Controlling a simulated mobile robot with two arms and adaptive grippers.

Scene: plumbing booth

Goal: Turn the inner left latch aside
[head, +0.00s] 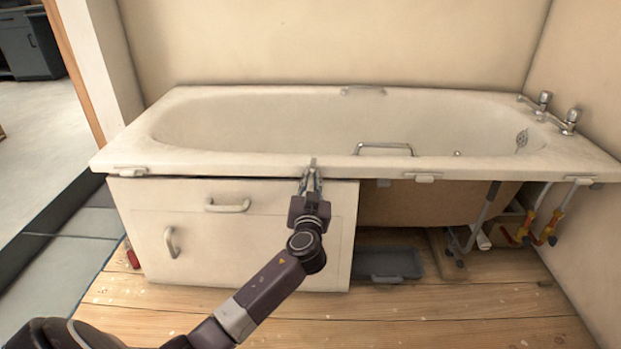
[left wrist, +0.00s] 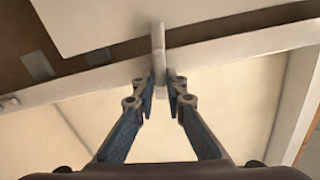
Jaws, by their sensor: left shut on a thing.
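My left gripper (head: 312,178) is at the front rim of the bathtub (head: 240,165), above the right part of the white front panel (head: 280,235). It is shut on the inner left latch, a small pale tab that the fingers mostly hide in the head view. In the left wrist view, the latch (left wrist: 158,45) stands out between the fingertips of my left gripper (left wrist: 160,92), lying across the pale rim strip and the dark gap. Other latches sit on the rim: one at the far left (head: 130,171) and one right of the gripper (head: 423,177). My right gripper is out of view.
The panel has two handles, one level (head: 228,206) and one upright (head: 171,242). Right of it the space under the tub is open, with a grey tray (head: 388,263), pipes and red-yellow valves (head: 545,225). Wooden floor in front is clear. Taps (head: 555,112) stand at the right.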

